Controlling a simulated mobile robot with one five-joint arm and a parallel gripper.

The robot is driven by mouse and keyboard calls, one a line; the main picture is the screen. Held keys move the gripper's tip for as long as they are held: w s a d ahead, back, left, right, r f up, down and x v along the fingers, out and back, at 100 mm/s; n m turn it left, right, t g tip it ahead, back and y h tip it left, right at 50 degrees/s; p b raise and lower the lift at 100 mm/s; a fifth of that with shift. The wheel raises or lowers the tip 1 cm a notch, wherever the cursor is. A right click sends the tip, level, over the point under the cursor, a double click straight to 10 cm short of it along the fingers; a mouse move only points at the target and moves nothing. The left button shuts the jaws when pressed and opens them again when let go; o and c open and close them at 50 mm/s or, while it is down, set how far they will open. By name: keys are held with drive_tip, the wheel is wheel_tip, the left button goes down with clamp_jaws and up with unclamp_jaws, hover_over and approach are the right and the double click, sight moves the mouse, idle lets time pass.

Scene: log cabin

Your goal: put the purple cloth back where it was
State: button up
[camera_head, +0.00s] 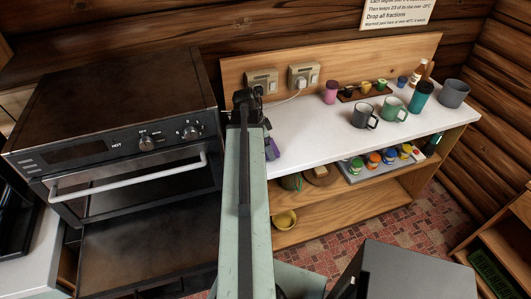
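A small purple thing (272,149), probably the cloth, shows just right of my pale green arm, at the left end of the white counter (310,135). Its left part is hidden behind the arm. My gripper (266,126) is mostly hidden by the arm; only dark parts show beside and above the purple thing. I cannot tell whether its fingers are open or shut, or whether the purple thing is held or lies on the counter.
An oven (115,120) with an open lower compartment stands left of the arm. Mugs (394,109), a teal cup (420,97), a grey pot (453,93) and a bottle (417,74) stand on the counter's right. The counter's middle is clear.

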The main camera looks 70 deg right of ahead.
drive_tip(key=shift+f, duration=0.2)
drive_tip(key=o, duration=1)
drive_tip(key=shift+o, duration=0.2)
drive_tip(key=shift+r, duration=0.15)
drive_tip(key=p+v, duration=0.8)
